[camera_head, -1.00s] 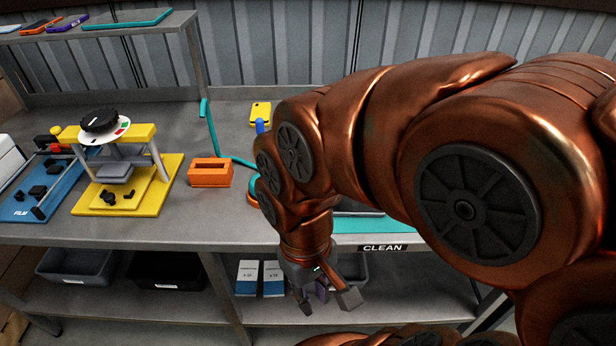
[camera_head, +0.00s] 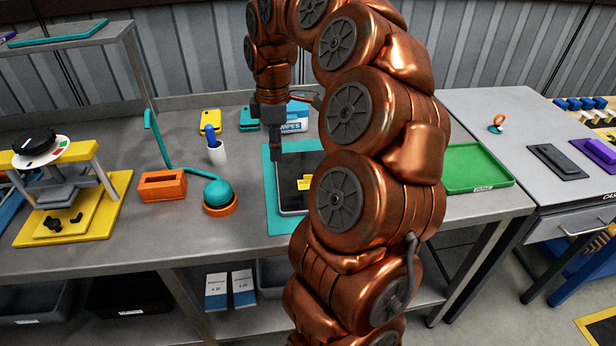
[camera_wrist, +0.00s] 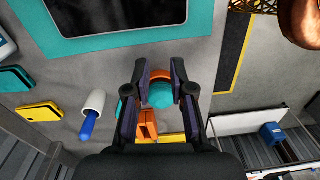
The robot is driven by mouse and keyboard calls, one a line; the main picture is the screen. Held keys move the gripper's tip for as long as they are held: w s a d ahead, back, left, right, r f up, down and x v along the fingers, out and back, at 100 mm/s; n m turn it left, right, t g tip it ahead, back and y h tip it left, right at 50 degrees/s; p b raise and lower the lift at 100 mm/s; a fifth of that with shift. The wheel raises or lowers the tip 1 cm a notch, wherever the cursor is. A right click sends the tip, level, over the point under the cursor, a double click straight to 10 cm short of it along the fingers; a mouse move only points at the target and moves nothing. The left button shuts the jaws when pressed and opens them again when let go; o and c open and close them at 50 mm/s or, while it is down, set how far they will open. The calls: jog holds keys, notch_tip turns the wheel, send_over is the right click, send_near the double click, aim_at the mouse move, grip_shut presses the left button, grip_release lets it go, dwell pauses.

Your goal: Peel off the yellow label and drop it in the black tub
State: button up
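The yellow label (camera_head: 304,184) lies on the dark screen of a tablet-like device (camera_head: 290,170), which rests on a teal mat (camera_head: 273,205). My arm hides the right part of the device. The black tub (camera_head: 130,295) sits on the lower shelf, left of the middle. My gripper (camera_head: 280,155) points down above the far left part of the device, behind the label in the head view. In the wrist view my gripper (camera_wrist: 160,72) has its two fingers apart with nothing between them. There the device (camera_wrist: 115,12) is at the top edge and the label is out of view.
A wipes pack (camera_head: 293,126) is behind. A green tray (camera_head: 478,168) lies right. A grey tub (camera_head: 40,298) neighbours the black one.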

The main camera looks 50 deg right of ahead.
jog(key=d+f, duration=0.3)
jog(key=d, duration=0.7)
jog(key=shift+n, duration=0.3)
jog(key=shift+s+a+f+b, duration=0.1)
jog(key=shift+s+f+b, duration=0.1)
jog(key=shift+f+b, duration=1.7)
jog(key=shift+s+a+f+b, duration=0.15)
jog(key=shift+f+b, duration=0.75)
jog(key=shift+f, duration=1.95)
jog(key=shift+d, duration=0.1)
grip_shut()
jog(key=shift+r, duration=0.15)
notch_tip(320, 180, up, 8)
jog(key=p, duration=0.4)
